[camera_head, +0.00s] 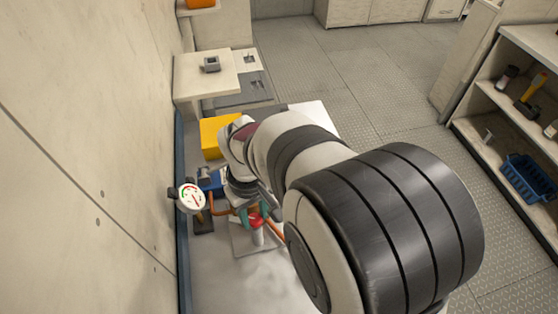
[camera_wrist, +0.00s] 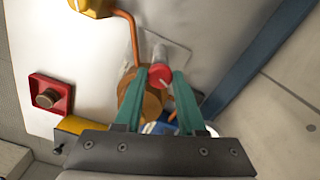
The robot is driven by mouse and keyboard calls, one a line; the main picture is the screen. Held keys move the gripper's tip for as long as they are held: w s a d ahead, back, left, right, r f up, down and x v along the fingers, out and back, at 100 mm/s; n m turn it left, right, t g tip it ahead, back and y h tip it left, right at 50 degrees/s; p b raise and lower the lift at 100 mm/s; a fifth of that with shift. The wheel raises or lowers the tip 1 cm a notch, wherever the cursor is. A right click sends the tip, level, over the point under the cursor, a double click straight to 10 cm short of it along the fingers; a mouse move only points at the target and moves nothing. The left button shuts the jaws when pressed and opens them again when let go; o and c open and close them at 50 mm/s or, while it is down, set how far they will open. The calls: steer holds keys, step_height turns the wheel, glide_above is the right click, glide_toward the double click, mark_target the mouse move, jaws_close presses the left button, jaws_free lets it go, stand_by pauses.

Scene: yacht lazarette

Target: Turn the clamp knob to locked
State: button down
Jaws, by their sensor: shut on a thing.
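The clamp knob is a red round cap with a thin pale mark, on a pale cylindrical post. In the wrist view the red knob (camera_wrist: 161,76) sits between the tips of my gripper's two teal fingers (camera_wrist: 160,88). In the head view the knob (camera_head: 256,221) shows beneath the arm, with my gripper (camera_head: 257,212) around it from above. My gripper is shut on the knob. The post stands on a pale square plate (camera_head: 241,243). No lock marking is readable, so I cannot tell the knob's setting.
A round dial gauge (camera_head: 191,198) stands left of the knob, close to the wall. An orange pipe (camera_head: 222,211) runs near the post. A yellow box (camera_head: 210,138) lies behind.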

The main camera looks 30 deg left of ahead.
mark_target(255, 218)
steer(key=m, duration=1.2)
stand_by(0.6)
steer(key=c, duration=0.5)
jaws_free()
steer(key=shift+r, duration=0.15)
step_height(255, 218, up, 16)
steer(key=shift+f, duration=0.2)
